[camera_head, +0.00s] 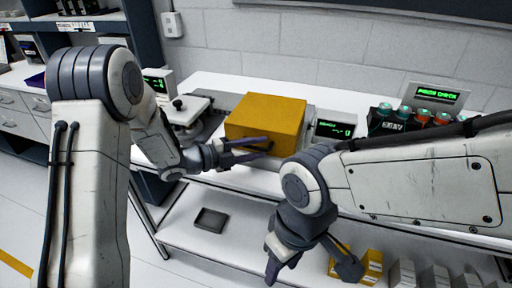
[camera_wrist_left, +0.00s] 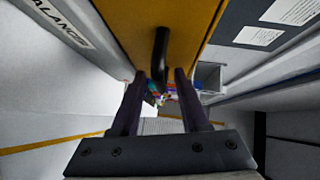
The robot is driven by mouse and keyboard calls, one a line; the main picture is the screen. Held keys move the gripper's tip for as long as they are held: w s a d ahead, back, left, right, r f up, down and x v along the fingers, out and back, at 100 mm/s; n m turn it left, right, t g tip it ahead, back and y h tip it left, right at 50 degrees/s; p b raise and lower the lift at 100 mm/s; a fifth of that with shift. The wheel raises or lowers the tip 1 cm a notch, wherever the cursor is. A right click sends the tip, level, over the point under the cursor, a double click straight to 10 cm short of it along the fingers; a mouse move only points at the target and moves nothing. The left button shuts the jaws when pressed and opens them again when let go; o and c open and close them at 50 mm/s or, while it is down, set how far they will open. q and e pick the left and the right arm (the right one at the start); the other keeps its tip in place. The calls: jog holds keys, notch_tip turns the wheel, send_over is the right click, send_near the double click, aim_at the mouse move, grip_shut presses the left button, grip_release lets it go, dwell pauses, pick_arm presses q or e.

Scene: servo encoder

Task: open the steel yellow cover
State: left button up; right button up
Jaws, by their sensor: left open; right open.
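The yellow cover (camera_head: 265,112) is a box-shaped lid on the white bench in the head view, and it looks closed. Its yellow face also fills the top middle of the left wrist view (camera_wrist_left: 188,22). A black curved handle (camera_wrist_left: 161,48) sticks out from that face. My left gripper (camera_head: 268,147) is in front of the cover's lower front edge, with its fingers apart. In the left wrist view the gripper (camera_wrist_left: 160,76) has the handle between its fingertips, without visible contact. My right gripper (camera_head: 312,265) is open and empty, low in front of the bench.
A balance-like device (camera_head: 185,108) stands left of the cover. A small green display (camera_head: 334,129) is right of it, then a rack of capped bottles (camera_head: 412,120). The lower shelf holds a dark tray (camera_head: 210,220) and a yellow bin (camera_head: 370,268) near my right gripper.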

pick_arm(q)
grip_shut()
dwell(1.4)
